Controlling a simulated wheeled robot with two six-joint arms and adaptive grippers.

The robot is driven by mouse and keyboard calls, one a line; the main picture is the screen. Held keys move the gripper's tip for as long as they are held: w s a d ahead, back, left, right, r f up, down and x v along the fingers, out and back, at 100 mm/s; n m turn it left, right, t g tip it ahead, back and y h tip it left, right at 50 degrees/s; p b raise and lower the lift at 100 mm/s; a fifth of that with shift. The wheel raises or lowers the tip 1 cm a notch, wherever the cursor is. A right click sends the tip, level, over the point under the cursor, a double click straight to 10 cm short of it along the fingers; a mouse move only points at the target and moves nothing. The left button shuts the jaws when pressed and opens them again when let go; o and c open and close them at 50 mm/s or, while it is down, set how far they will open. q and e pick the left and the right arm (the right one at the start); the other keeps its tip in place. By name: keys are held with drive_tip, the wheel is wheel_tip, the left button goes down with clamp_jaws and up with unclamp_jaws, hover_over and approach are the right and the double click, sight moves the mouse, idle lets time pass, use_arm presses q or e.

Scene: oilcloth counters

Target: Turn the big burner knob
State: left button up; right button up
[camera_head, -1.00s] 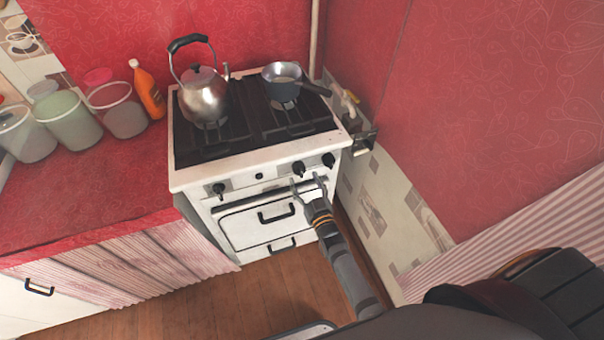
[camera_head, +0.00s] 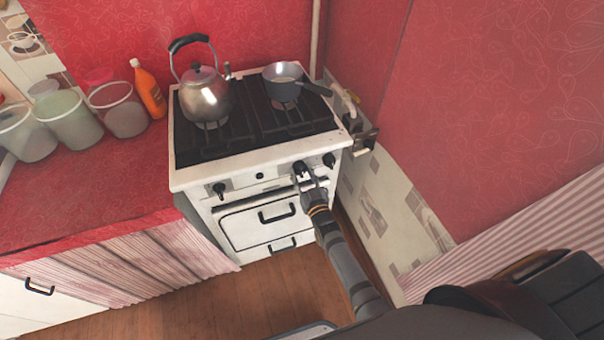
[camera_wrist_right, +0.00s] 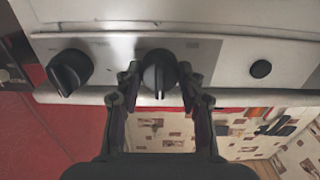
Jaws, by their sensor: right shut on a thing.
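The white stove (camera_head: 255,205) has black knobs along its front panel. My right gripper (camera_head: 303,179) is at the middle-right knob (camera_head: 299,168), its two fingers on either side of it. In the right wrist view the gripper (camera_wrist_right: 158,84) is shut on this round black knob (camera_wrist_right: 158,72), whose grip ridge points roughly up and down in that picture. Another black knob (camera_head: 328,160) is just to the right, and one more (camera_head: 219,189) is at the panel's left. My left gripper is not in view.
A steel kettle (camera_head: 206,95) and a grey saucepan (camera_head: 284,85) stand on the burner grates. The oven door handle (camera_head: 277,213) sits below the panel. A tiled wall (camera_head: 385,205) is close on the right. Several tubs and an orange bottle (camera_head: 149,90) stand on the red counter.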

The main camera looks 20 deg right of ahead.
drive_tip(key=shift+m, duration=0.3)
drive_tip(key=shift+r+m+p, duration=0.1)
drive_tip(key=shift+m+p, duration=0.9)
drive_tip(key=shift+m, duration=0.7)
drive_tip(key=shift+m+p, duration=0.6)
drive_tip(key=shift+m, duration=1.8)
drive_tip(key=o, duration=1.2)
drive_tip(key=shift+c, duration=0.2)
drive_tip(key=shift+s, duration=0.1)
